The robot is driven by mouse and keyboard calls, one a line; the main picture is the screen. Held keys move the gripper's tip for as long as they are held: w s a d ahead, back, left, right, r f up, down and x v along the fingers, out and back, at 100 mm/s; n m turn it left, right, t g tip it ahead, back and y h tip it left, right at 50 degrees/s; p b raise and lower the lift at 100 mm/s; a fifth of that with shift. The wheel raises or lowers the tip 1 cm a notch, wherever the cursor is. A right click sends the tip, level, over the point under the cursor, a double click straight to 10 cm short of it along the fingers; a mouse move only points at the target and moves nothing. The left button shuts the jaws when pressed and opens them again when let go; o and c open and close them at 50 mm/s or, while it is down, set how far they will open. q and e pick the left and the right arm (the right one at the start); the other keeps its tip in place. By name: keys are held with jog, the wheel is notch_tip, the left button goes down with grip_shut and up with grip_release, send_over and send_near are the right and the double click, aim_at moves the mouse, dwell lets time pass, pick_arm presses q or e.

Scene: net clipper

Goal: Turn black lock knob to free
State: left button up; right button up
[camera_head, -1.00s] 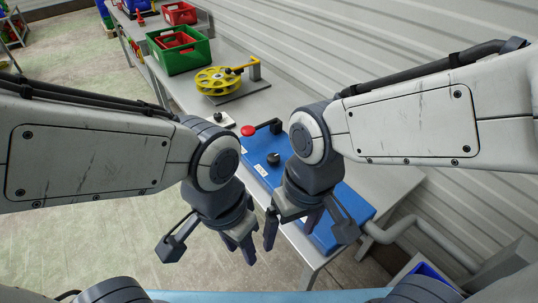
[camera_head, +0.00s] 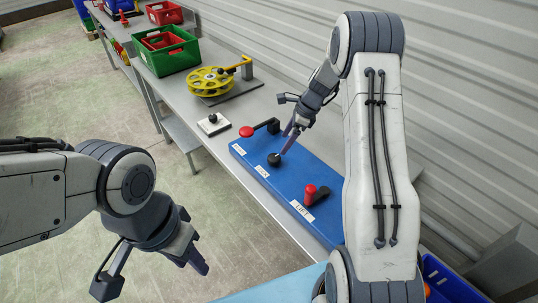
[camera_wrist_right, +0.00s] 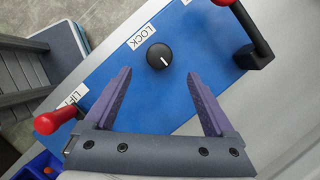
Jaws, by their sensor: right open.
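The black lock knob (camera_head: 274,159) sits on the blue control panel (camera_head: 258,147), near a LOCK label. In the right wrist view the round knob (camera_wrist_right: 160,57) shows a white pointer line, and the LOCK label (camera_wrist_right: 143,36) is beside it. My right gripper (camera_head: 287,148) is over the panel close to the knob. In the right wrist view its open fingers (camera_wrist_right: 160,95) point toward the knob, which appears ahead of and between the tips, not gripped. My left gripper (camera_head: 200,255) hangs over the floor left of the panel; its finger opening is unclear.
The panel also carries a red-knobbed lever (camera_head: 247,132) and a red-handled lift lever (camera_head: 310,195). A small plate with a black knob (camera_head: 213,119), a yellow reel (camera_head: 211,82) and a green crate (camera_head: 166,53) stand farther along the bench. A ribbed wall (camera_head: 285,55) borders the right side.

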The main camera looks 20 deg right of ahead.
aim_at(276, 157)
jog(key=p+x, duration=0.1)
jog(key=x, duration=0.7)
jog(key=shift+s+f, duration=0.2)
